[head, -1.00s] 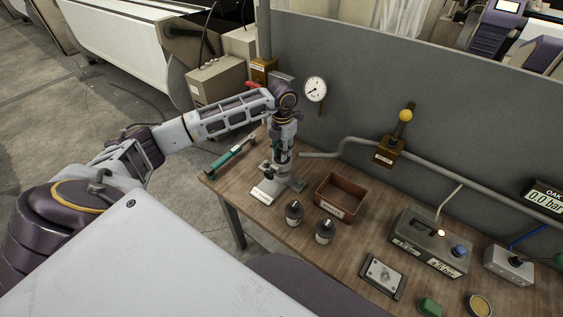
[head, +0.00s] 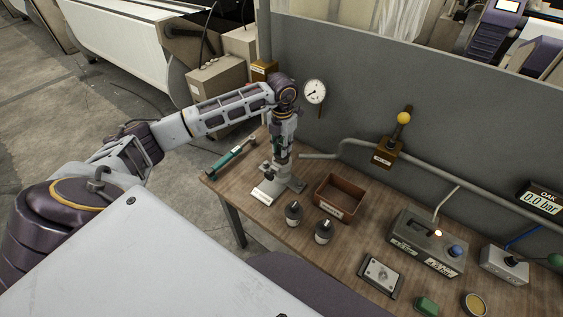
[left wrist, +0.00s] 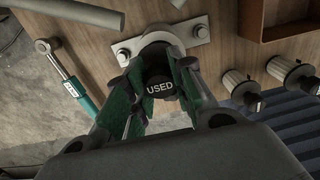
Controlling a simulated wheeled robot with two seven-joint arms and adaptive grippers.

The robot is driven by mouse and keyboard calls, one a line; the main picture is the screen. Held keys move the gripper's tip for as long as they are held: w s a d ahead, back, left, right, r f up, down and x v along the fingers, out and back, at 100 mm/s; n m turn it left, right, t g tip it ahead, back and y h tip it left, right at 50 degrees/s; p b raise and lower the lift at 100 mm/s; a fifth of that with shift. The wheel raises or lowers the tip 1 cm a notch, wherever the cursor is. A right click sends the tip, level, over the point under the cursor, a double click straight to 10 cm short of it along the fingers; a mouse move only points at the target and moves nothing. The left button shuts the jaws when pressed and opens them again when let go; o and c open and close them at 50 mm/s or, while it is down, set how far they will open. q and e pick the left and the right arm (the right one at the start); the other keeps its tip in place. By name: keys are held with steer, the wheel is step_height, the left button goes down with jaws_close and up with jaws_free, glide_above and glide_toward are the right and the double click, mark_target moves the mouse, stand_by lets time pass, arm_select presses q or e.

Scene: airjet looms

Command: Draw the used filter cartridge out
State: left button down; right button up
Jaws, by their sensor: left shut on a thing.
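The used filter cartridge shows in the left wrist view as a dark round cap marked USED (left wrist: 160,86). My left gripper (left wrist: 158,92) is shut on it, with a green-padded finger on each side. Behind the cap is a pale round holder on a bolted plate (left wrist: 197,33). In the head view my left gripper (head: 279,158) points down over the grey stand (head: 290,184) at the table's left end. The gripper hides most of the cartridge there, so I cannot tell how far it sits in the holder. My right gripper is not in view.
Two dark-capped cartridges (head: 294,212) (head: 324,231) stand in front of a brown open box (head: 339,196). A green-handled tool (head: 230,158) lies left of the stand. A pipe (head: 350,141) and a gauge (head: 315,91) are behind. Control boxes (head: 427,242) stand to the right.

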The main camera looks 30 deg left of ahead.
arm_select(q)
step_height(320, 180, up, 11)
steer(key=p, duration=0.5)
steer(key=shift+p, duration=0.4)
stand_by(1.3)
